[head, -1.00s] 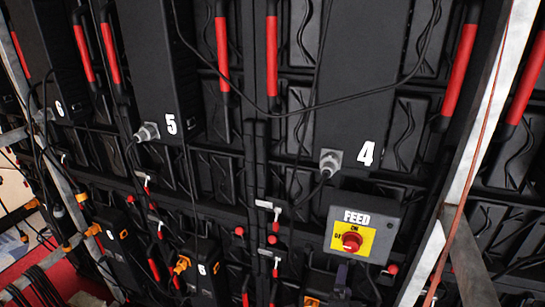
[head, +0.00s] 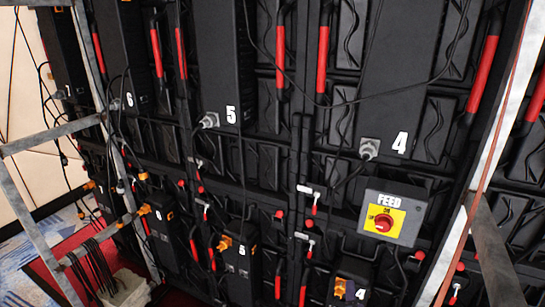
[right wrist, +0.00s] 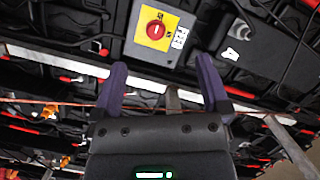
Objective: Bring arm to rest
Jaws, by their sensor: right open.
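My right gripper (right wrist: 162,92) shows in the right wrist view with its two purple fingers spread apart and nothing between them. Beyond its fingertips is the grey FEED box with a red rotary knob on a yellow plate (right wrist: 157,28). In the head view the FEED box (head: 392,216) hangs on the rack at the lower right, below the unit marked 4. Neither gripper shows in the head view, and my left gripper is in no frame.
Tall black units marked 4 (head: 395,90), 5 (head: 222,60) and 6 (head: 122,50) line the wall, with plugged cables. Smaller boxes with orange connectors (head: 226,242) sit below. A metal post (head: 500,110) stands at the right, and a metal frame (head: 50,135) at the left.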

